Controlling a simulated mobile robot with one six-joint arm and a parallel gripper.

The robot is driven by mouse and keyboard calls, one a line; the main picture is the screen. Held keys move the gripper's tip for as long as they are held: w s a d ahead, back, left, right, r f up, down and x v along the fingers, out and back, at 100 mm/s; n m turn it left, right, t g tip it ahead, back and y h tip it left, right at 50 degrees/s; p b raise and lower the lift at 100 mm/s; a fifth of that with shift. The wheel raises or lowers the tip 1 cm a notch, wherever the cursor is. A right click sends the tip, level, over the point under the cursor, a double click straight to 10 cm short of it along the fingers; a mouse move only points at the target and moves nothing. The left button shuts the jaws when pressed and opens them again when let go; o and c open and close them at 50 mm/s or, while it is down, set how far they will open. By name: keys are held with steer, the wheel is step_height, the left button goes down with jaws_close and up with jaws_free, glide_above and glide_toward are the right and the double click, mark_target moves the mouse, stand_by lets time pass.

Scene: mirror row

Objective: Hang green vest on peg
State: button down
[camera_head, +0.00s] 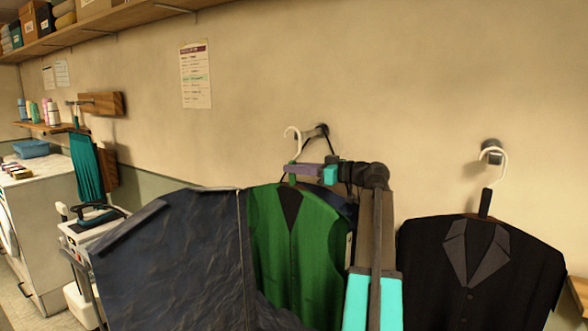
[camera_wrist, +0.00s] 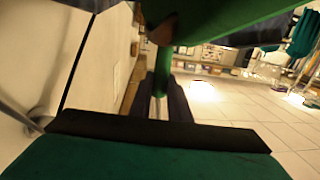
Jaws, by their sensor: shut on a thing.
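The green vest (camera_head: 318,240) hangs upright on a hanger with a white hook (camera_head: 292,138), in the middle of the head view. My gripper (camera_head: 291,171) is shut on the hanger's neck, just below the hook. The hook is in front of or beside a dark wall peg (camera_head: 319,130); I cannot tell whether they touch. A thin black strap runs down from that peg.
A black jacket (camera_head: 430,270) hangs by a white hook at another peg (camera_head: 491,146) on the right. A large dark blue garment or cover (camera_head: 170,260) partly borders the vest at left. A shelf (camera_head: 130,18) with boxes runs along the upper left. The wall between the pegs is bare.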

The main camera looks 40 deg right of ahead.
steer(key=w+d+f+b, duration=0.1)
steer(key=w+d, duration=0.1)
steer(key=d, duration=0.5)
steer(key=shift+d+f, duration=0.15)
steer(key=shift+d, duration=0.15)
stand_by(0.9)
steer(key=shift+s+f, duration=0.1)
stand_by(0.4)
steer(key=c, duration=1)
jaws_free()
steer(key=shift+s, duration=0.1)
steer(key=b+v, duration=0.1)
steer(key=v, duration=0.3)
steer(key=b+v, duration=0.1)
steer(key=v, duration=0.2)
steer(key=b+v, duration=0.2)
steer(key=v, duration=0.2)
steer(key=shift+s+d+f, duration=0.2)
steer(key=shift+s+f, duration=0.1)
steer(key=shift+s, duration=0.05)
stand_by(1.2)
